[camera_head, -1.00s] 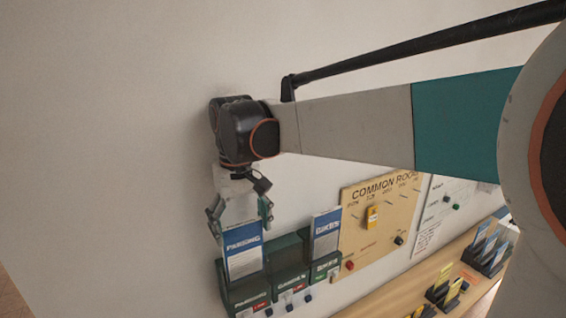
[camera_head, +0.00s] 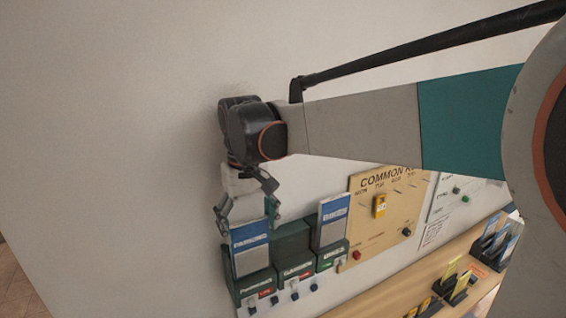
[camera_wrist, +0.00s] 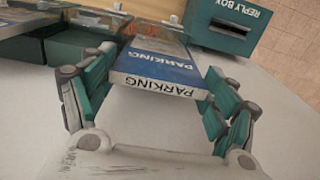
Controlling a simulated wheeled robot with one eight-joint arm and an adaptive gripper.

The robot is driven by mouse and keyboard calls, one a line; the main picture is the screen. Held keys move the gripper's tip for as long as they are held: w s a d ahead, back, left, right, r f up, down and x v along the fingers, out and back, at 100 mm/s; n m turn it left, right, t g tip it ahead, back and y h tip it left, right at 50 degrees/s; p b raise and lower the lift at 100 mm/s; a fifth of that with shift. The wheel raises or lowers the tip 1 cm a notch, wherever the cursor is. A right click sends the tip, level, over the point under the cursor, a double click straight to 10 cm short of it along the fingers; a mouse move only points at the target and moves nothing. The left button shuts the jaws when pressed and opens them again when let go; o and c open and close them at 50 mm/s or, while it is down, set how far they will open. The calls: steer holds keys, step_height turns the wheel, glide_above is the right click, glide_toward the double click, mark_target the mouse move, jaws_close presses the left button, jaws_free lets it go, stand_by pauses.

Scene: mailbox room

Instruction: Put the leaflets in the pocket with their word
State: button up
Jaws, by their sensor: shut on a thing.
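A blue and white leaflet block marked PARKING (camera_head: 250,250) stands upright at the leftmost green pocket, marked Parking (camera_head: 252,285). Its lower end is hidden at the pocket's mouth; I cannot tell how deep it sits. My gripper (camera_head: 248,227) is shut on its upper end, one finger on each side. In the wrist view the PARKING leaflet (camera_wrist: 160,68) lies between the fingers. The middle pocket, marked Garden (camera_head: 293,245), shows no leaflet. A similar leaflet marked BIKES (camera_head: 333,222) stands in the right pocket, marked Bikes (camera_head: 328,257).
A tan COMMON ROOM board (camera_head: 385,225) with hooks and a yellow tag hangs right of the pockets. A wooden shelf (camera_head: 400,285) below holds small card stands. A green reply box (camera_wrist: 228,22) shows in the wrist view. The wall left of the pockets is bare.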

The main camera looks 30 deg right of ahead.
steer(key=shift+s, duration=0.1)
steer(key=o, duration=1.4)
step_height(320, 180, up, 12)
steer(key=s+f+t+b, duration=0.2)
steer(key=s+f+b, duration=0.3)
steer(key=f+b, duration=0.5)
steer(key=s+f+t+b, duration=0.2)
steer(key=s+f+b, duration=0.3)
steer(key=f, duration=1.7)
steer(key=s+f+t+b, duration=0.3)
steer(key=s+f+b, duration=0.1)
steer(key=f+b, duration=1.2)
steer(key=shift+s, duration=0.4)
